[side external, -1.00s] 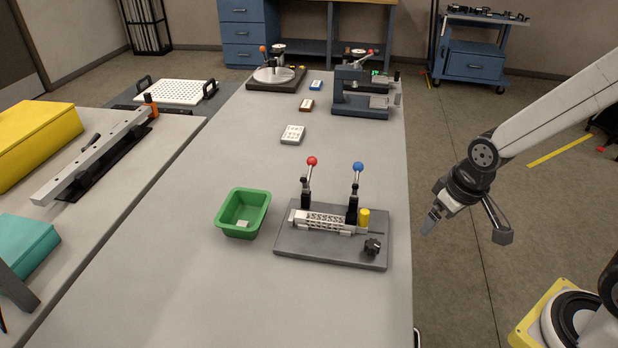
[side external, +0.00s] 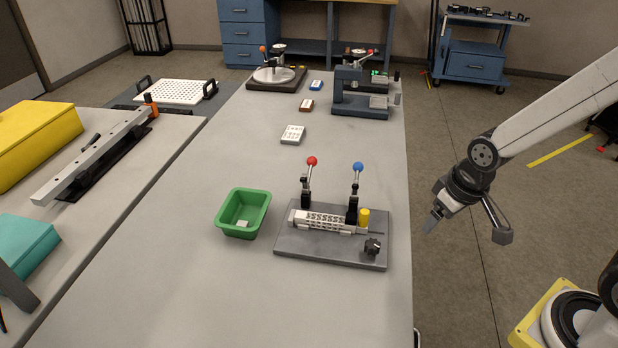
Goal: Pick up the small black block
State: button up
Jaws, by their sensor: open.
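My gripper (side external: 434,222) is open and empty, beyond the right edge of the table and above the floor. A small black knob-like piece (side external: 373,246) sits on the front right part of a grey fixture plate (side external: 300,254), to the left of my gripper and well apart from it. I cannot make out a separate small black block. The plate carries a pale lattice piece (side external: 326,222), a red-topped lever (side external: 311,162), a blue-topped lever (side external: 358,168) and a yellow cylinder (side external: 364,216).
A green bin (side external: 229,222) with a small pale piece in it stands left of the plate. A white block (side external: 292,134), a brown block (side external: 306,105) and a grey press (side external: 350,95) are farther back. The table front is clear.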

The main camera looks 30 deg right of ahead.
jog(key=m+y, duration=0.3)
jog(key=m, duration=2.4)
send_over(362, 211)
jog(key=s+d, duration=0.2)
jog(key=shift+w+f+t, duration=0.15)
jog(key=shift+f+t, duration=0.15)
jog(key=shift+f, duration=0.05)
jog(key=shift+x, duration=1.3)
jog(key=shift+x, duration=2.6)
